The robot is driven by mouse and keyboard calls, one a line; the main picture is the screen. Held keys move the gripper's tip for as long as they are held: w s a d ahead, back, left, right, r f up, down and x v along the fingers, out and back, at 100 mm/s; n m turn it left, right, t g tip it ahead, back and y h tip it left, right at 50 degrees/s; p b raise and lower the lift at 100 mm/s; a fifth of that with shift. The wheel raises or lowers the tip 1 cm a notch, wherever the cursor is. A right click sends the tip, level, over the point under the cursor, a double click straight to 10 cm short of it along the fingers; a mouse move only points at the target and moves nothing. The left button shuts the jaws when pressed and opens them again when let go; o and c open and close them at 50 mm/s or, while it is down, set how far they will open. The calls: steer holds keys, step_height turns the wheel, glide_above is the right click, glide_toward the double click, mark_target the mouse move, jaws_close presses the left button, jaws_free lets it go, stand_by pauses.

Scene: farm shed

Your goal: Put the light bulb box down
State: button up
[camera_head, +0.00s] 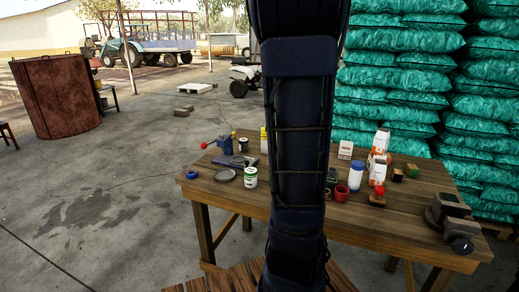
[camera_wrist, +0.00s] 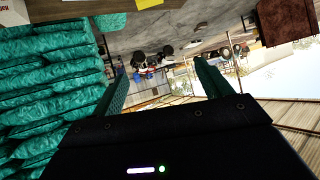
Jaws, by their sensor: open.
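My gripper (camera_wrist: 160,66) is open, its two green textured fingers spread apart with nothing between them. It is hidden behind my arm in the head view. Several small white and orange cartons stand on the right half of the wooden table (camera_head: 415,215): a front carton (camera_head: 377,174), a carton behind it (camera_head: 381,140) and a paler carton (camera_head: 345,150). I cannot tell which is the light bulb box. The wrist view is upside down; a white box with lettering (camera_wrist: 14,12) shows at its top left edge, apart from the fingers.
The table also holds a white jar (camera_head: 355,176), a red cup (camera_head: 341,193), a green-white can (camera_head: 250,177), a dark vise (camera_head: 450,222) and a blue tape roll (camera_head: 191,175). Green sacks (camera_head: 395,75) are stacked behind. The table's front right top has bare room.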

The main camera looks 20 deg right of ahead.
steer(key=s+a+f+n+g+y, duration=0.1)
steer(key=s+a+n+g+y, duration=0.1)
steer(key=s+a, duration=0.55)
steer(key=s+a+f+n+g+y, duration=0.15)
steer(key=s+a, duration=0.25)
steer(key=a, duration=0.7)
steer(key=s+a+f+g, duration=0.1)
steer(key=s+f, duration=0.1)
steer(key=s, duration=0.6)
steer(key=s+a+f+g, duration=0.1)
steer(key=s+f+g, duration=0.1)
steer(key=s, duration=0.5)
steer(key=shift+s+a+f+h, duration=0.35)
steer(key=shift+s+f+h, duration=0.05)
steer(key=shift+f+h, duration=0.1)
